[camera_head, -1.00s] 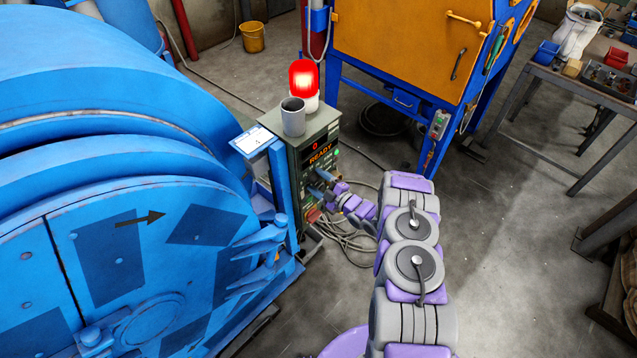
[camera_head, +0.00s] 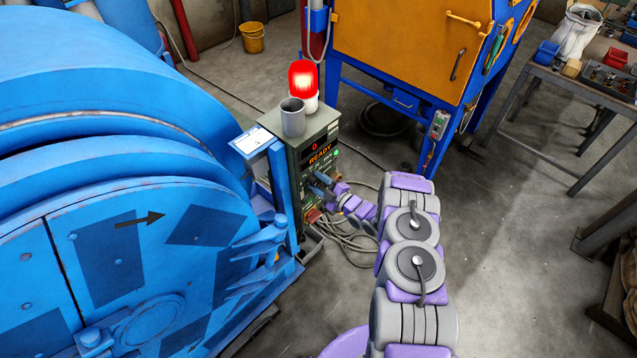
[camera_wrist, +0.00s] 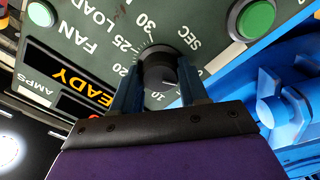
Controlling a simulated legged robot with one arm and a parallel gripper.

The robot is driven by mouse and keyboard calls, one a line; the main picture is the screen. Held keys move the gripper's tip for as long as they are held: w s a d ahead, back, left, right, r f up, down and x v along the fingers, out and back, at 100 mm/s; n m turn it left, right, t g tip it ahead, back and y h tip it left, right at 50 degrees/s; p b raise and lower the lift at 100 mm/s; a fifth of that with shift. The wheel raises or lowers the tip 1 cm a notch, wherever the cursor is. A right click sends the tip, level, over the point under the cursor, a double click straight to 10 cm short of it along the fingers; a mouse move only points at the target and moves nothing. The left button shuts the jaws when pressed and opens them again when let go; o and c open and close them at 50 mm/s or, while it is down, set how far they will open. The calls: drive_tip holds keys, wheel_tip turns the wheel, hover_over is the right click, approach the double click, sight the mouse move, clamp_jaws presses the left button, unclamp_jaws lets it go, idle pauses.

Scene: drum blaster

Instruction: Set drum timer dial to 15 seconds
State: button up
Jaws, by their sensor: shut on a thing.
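The drum timer dial (camera_wrist: 158,68) is a dark round knob on the green control panel. In the wrist view it sits between the two blue fingers of my gripper (camera_wrist: 161,72), which is shut on it. Printed marks 30, 25, 20 and 10 show around the dial, with SEC above right. The 15 mark is not visible; the left finger covers part of the scale. A pale line shows low on the knob, but I cannot tell its exact reading. In the head view my gripper (camera_head: 322,183) is at the front of the control box (camera_head: 293,155), and the dial is hidden.
A lit red lamp (camera_head: 303,78) and a grey cup (camera_head: 292,117) are on top of the box. The display (camera_head: 319,154) reads READY. The blue drum machine (camera_head: 120,200) stands left; cables lie below right.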

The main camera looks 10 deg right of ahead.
drive_tip(key=m, duration=0.7)
drive_tip(key=m+b, duration=0.1)
drive_tip(key=m, duration=0.6)
drive_tip(key=shift+d+b, duration=0.1)
drive_tip(key=shift+b, duration=0.2)
drive_tip(key=m, duration=0.4)
drive_tip(key=shift+m, duration=0.4)
drive_tip(key=shift+w+d+m+b, duration=0.1)
drive_tip(key=shift+m+b, duration=0.2)
drive_tip(key=shift+m, duration=2)
